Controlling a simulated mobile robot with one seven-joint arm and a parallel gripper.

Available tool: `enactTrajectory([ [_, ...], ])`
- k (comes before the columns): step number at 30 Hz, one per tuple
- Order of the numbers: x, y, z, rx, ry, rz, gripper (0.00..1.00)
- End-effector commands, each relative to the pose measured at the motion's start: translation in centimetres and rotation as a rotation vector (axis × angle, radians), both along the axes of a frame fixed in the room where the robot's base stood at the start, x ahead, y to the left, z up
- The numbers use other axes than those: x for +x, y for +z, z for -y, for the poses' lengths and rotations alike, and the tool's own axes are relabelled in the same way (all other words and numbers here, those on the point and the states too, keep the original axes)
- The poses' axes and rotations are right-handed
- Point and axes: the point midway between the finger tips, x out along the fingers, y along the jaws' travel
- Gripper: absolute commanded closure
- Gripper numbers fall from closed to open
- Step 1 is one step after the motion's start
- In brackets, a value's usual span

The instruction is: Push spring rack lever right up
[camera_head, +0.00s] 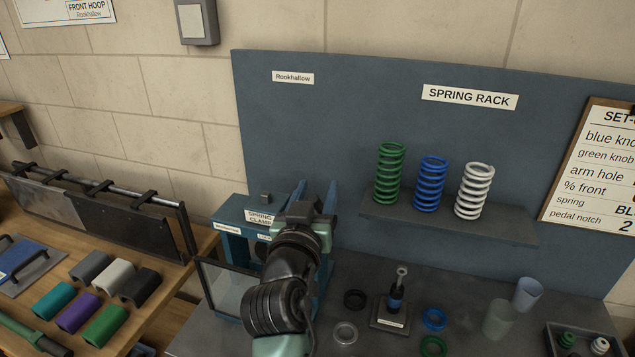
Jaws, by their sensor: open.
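The spring rack is a grey shelf (455,222) on a blue-grey back panel (375,110), under a SPRING RACK sign (470,97). A green spring (389,174), a blue spring (430,184) and a white spring (474,191) stand upright on it. I cannot make out a lever on the rack. My gripper (308,208) is left of the shelf, in front of the blue spring clamp (236,211). It is open, with nothing visible held. My arm hides its fingertips and part of the clamp, so I cannot tell whether they touch.
A small post on a base (390,315), several rings, two cups (498,319) and a tray of knobs (580,340) occupy the grey bench. A clear-fronted box (225,288) is left of my arm. Coloured grips (78,312) lie on the wooden table.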

Motion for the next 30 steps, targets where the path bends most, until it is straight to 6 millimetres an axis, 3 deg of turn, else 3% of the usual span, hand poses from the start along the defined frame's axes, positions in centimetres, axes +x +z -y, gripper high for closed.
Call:
enactTrajectory([
  [14,1.04,-0.02,0.24,0.0,0.0,0.0,0.48],
  [23,1.02,-0.02,0.21,0.0,0.0,0.0,1.0],
  [30,1.02,-0.03,0.21,0.0,0.0,0.0,1.0],
])
